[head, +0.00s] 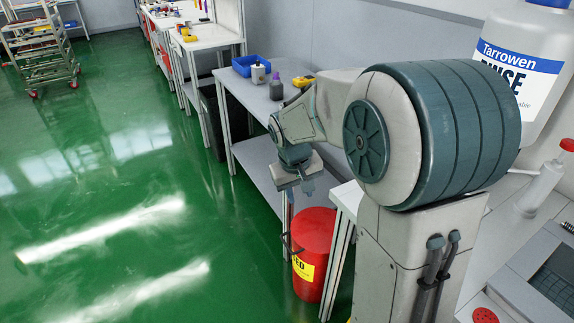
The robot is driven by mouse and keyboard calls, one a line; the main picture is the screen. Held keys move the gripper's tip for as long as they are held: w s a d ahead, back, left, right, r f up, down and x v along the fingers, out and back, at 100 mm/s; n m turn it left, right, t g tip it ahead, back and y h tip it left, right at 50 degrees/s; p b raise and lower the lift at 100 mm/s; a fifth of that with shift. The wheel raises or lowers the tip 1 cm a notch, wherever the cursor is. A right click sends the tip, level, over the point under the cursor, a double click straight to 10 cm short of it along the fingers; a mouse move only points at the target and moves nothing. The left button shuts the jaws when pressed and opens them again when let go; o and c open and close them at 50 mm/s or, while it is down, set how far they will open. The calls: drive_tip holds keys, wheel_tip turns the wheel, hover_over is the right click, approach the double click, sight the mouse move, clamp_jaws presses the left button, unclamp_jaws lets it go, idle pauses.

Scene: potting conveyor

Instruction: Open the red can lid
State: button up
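The red can (310,276) stands on the green floor beside the near leg of the grey workbench, with a yellow label on its front. Its red lid (314,226) covers the top and looks closed. A dark curved piece (289,243) sticks out at the can's left side. My gripper (298,194) hangs above and slightly left of the can, pointing down, apart from the lid. Its fingers are small and partly hidden by its own body, so their opening cannot be made out. Nothing is seen held in it.
The grey workbench (252,95) behind the can carries a blue bin (250,66), a grey bottle (276,88) and a white container (258,73). A large white bottle (535,60) stands at the right. A trolley (40,50) is far left. The green floor left of the can is clear.

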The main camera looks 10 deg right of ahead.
drive_tip(key=s+r+m+p, duration=0.1)
drive_tip(key=s+r+p, duration=0.2)
drive_tip(key=s, duration=0.6)
drive_tip(key=s+r+m+t+y+p, duration=0.1)
drive_tip(key=s+r+p, duration=0.2)
drive_tip(key=s+r, duration=0.5)
drive_tip(key=shift+s+p, duration=0.3)
drive_tip(key=shift+s, duration=0.5)
drive_tip(key=shift+s+d+y, duration=0.1)
drive_tip(key=shift+s+y, duration=0.2)
drive_tip(key=shift+s, duration=0.05)
drive_tip(key=c, duration=0.3)
drive_tip(key=shift+s, duration=0.1)
clamp_jaws()
